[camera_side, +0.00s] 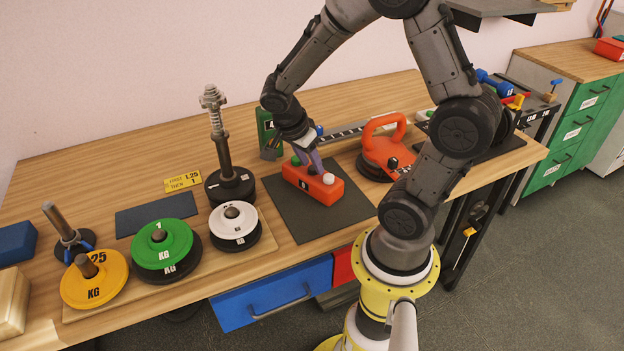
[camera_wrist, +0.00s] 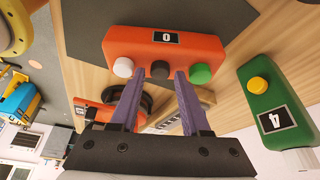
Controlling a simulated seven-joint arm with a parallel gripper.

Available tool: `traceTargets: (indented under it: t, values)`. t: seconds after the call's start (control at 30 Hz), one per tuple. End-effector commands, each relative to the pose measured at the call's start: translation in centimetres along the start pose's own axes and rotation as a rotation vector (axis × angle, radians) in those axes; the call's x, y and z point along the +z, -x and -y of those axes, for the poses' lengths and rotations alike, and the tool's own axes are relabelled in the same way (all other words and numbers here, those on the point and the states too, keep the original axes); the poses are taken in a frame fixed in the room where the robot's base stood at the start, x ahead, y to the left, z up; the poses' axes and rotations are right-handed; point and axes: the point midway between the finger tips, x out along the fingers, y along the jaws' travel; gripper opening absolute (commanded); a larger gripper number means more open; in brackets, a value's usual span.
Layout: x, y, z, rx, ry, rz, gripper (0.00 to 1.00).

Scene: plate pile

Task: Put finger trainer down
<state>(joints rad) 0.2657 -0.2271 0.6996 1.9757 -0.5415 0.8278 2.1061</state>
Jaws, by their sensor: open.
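The finger trainer, which I take to be the orange block with coloured buttons (camera_side: 328,187), lies flat on the dark square mat (camera_side: 297,224). In the wrist view the orange block (camera_wrist: 190,47) shows a "0" label and a white, a dark and a green button. My gripper (camera_side: 315,167) is just above it. In the wrist view my gripper (camera_wrist: 157,75) has its two purple fingers apart, their tips on either side of the dark middle button. Whether the tips touch the block I cannot tell.
A red-handled round tool (camera_side: 383,149) is to the right. A black post on weights (camera_side: 226,172) and yellow (camera_side: 92,291), green (camera_side: 172,243) and white (camera_side: 232,218) plates stand left.

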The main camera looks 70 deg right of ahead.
Motion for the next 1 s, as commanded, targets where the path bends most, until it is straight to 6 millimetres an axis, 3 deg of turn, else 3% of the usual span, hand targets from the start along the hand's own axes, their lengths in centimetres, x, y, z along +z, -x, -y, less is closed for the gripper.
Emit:
traceTargets:
  t: [0.27, 0.53, 1.0]
  values:
    - [0.02, -0.45, 0.00, -0.001, 0.000, 0.001, 0.47]
    - [0.02, -0.41, 0.01, -0.001, 0.000, 0.001, 0.02]
    - [0.02, -0.39, 0.01, -0.001, 0.000, 0.001, 0.00]
